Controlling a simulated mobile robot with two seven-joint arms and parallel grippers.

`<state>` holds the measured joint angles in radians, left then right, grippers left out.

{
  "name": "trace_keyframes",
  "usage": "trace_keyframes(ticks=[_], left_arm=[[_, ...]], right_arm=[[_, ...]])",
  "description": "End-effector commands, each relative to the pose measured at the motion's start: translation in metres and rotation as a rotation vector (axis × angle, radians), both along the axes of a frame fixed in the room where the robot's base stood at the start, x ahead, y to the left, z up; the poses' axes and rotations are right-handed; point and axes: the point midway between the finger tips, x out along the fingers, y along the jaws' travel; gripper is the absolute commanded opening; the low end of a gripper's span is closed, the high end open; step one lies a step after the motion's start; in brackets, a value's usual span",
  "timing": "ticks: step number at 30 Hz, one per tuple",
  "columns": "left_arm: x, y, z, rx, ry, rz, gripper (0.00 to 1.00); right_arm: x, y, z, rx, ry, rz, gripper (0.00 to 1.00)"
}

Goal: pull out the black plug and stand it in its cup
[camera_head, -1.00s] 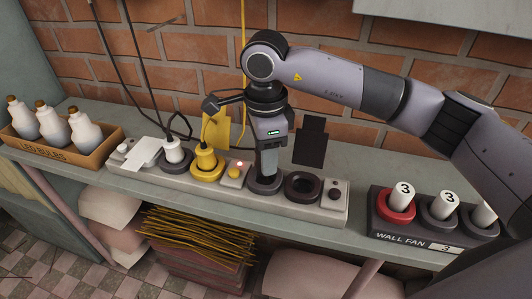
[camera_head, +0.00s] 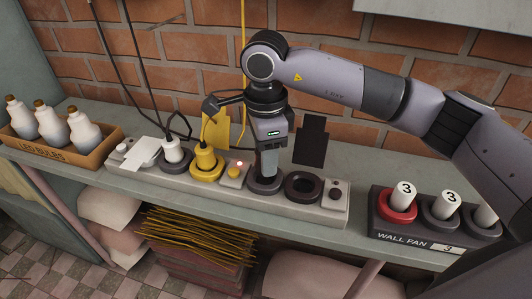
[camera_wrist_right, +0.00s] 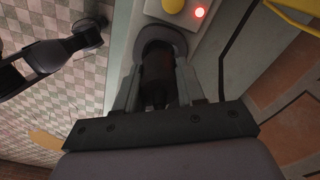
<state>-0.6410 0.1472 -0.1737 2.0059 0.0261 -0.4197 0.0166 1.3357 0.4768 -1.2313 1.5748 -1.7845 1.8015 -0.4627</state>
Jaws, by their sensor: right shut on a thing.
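My right gripper (camera_head: 267,173) points down over a dark ring (camera_head: 265,187) on the pale strip. In the right wrist view the jaws (camera_wrist_right: 160,98) are shut on the black plug (camera_wrist_right: 158,72), one finger on each side. The plug's lower end is at the dark ring (camera_wrist_right: 163,36); how deep it sits cannot be told. In the head view the fingers mostly hide the plug. Just right of it is an empty dark ring with an open hole (camera_head: 302,187). Which one is the plug's cup cannot be told. My left gripper is not in view.
On the strip (camera_head: 220,190), a yellow plug (camera_head: 206,158) and a white plug (camera_head: 172,150) stand left of my gripper, with cords rising. A wall fan box (camera_head: 405,238) stands right. A bulb box (camera_head: 60,150) stands far left. A black card (camera_head: 310,140) is behind.

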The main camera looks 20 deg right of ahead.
Motion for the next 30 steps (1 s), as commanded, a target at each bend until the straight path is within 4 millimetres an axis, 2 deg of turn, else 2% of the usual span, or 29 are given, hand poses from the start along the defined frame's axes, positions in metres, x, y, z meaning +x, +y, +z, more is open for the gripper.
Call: trace_keyframes(ticks=[30], left_arm=[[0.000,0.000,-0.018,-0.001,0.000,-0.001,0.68]], right_arm=[[0.000,0.000,-0.022,0.000,-0.001,0.000,0.08]])
